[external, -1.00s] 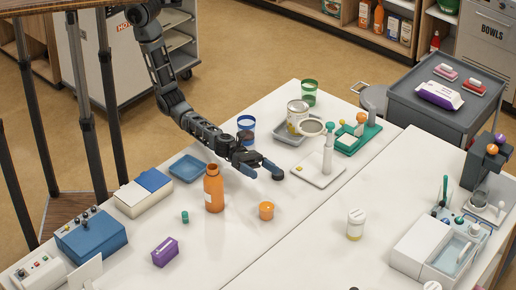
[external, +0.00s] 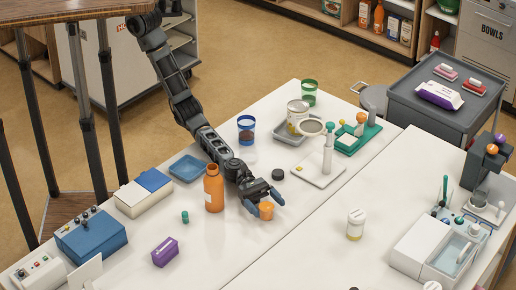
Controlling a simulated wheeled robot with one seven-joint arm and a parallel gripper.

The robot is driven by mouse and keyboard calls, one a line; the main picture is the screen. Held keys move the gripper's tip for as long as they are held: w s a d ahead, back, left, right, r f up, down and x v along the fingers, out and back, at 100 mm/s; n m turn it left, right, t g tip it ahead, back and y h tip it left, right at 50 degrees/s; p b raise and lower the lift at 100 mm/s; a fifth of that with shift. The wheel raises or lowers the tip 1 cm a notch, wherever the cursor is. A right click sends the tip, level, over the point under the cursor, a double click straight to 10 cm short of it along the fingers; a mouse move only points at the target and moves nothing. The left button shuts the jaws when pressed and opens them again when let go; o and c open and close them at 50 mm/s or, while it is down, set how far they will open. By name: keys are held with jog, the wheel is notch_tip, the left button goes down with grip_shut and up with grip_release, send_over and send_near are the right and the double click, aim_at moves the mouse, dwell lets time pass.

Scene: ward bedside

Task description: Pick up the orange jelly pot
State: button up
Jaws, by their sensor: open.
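The orange jelly pot (external: 266,211) is a small orange cup standing on the white table, right of the tall orange bottle. My gripper (external: 262,202) is open and reaches down at the pot, with its blue fingertips around or just beside it. The fingers hide part of the pot. I cannot tell whether they touch it.
A tall orange bottle (external: 214,188) stands close to the left of my gripper. A dark round lid (external: 278,174) lies just behind it. A white pump bottle (external: 328,155) stands on a board at the back right. The table in front of the pot is clear.

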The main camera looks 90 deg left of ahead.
jog(key=shift+d, duration=0.1)
jog(key=c, duration=1.2)
